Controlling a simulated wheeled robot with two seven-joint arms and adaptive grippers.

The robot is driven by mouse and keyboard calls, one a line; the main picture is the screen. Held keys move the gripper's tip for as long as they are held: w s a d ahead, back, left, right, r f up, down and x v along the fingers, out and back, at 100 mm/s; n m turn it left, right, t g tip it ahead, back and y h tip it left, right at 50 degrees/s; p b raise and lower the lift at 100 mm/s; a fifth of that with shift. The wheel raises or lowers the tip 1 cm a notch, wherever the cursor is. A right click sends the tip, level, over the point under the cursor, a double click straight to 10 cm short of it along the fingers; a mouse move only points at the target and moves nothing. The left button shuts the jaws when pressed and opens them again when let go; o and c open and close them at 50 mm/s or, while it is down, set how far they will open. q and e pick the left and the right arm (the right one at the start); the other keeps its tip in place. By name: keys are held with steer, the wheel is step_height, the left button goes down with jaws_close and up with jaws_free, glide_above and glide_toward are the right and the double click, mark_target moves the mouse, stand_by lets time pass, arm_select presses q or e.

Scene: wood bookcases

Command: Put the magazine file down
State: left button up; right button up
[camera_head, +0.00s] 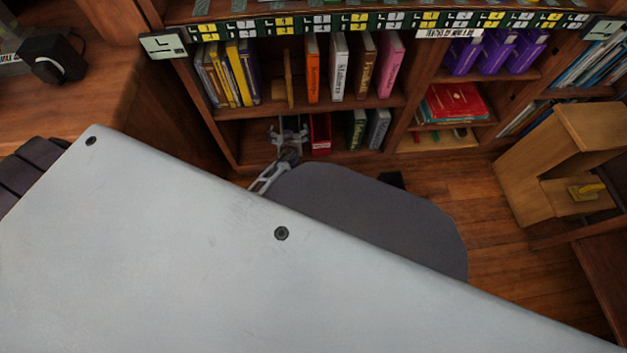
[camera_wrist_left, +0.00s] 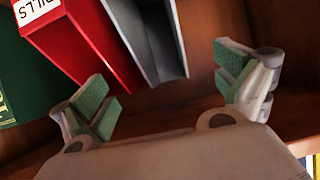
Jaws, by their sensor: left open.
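A grey, open-sided magazine file (camera_wrist_left: 150,40) stands in the lower bookcase compartment, touching or close beside a red file (camera_wrist_left: 80,40) labelled "BILLS". My left gripper (camera_wrist_left: 165,80) is open in the left wrist view, its green-padded fingers spread wide on either side of the grey file. No contact with the fingers shows. In the head view my left gripper (camera_head: 289,128) reaches into the lower shelf, left of the red file (camera_head: 320,131); the grey file is hardly distinguishable there. My right gripper is not in view.
A green file (camera_head: 357,129) and another grey one (camera_head: 379,128) stand right of the red file. The shelf above (camera_head: 370,103) holds several books and a wooden divider (camera_head: 289,80). A wooden step-like stand (camera_head: 535,145) is on the floor at right.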

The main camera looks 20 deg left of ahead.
arm_select(q)
steer(key=s+d+r+m+g+h, duration=0.2)
steer(key=s+d+h, duration=0.3)
steer(key=s+d, duration=0.6)
steer(key=s+d+r+m+g+h, duration=0.2)
steer(key=s+d+m+h, duration=0.3)
steer(key=s+d, duration=0.6)
steer(key=s+r, duration=0.1)
steer(key=s, duration=0.1)
steer(key=shift+s+d+g+h, duration=0.3)
steer(key=shift+s+d, duration=0.05)
